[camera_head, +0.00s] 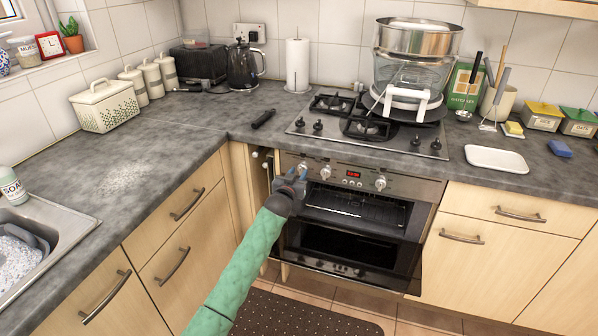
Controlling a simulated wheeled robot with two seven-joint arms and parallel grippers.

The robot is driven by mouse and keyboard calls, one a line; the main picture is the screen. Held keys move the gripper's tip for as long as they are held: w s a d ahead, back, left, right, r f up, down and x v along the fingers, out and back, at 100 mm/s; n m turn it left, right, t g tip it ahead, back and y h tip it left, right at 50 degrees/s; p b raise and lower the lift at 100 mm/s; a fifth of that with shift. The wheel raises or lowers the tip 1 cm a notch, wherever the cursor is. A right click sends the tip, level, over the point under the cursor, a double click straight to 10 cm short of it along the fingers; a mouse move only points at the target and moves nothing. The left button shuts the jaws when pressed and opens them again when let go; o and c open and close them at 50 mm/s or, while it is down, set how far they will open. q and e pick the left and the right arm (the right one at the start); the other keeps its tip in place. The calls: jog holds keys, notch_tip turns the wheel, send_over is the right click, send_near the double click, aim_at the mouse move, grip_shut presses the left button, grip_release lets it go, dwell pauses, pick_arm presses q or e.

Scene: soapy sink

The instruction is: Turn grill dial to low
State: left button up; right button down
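The oven's control panel (350,178) sits under the worktop, with a red digital display (353,174) in its middle. One silver dial (380,183) is right of the display and another (325,173) is left of it. A further dial (303,167) at the panel's left end is partly hidden by my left gripper (297,176). The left gripper is at that left-end dial, at the end of my green-sleeved arm. Its fingers are too small to tell whether they touch or grip the dial. The dial markings cannot be read. My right gripper is out of view.
The oven door (355,213) is below the panel. The gas hob (370,127) above holds a glass-and-metal steamer (412,70). Drawers (500,215) flank the oven on the right. A dark mat (300,315) lies on the floor.

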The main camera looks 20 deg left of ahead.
pick_arm(q)
jog(key=shift+w, duration=0.85)
grip_shut()
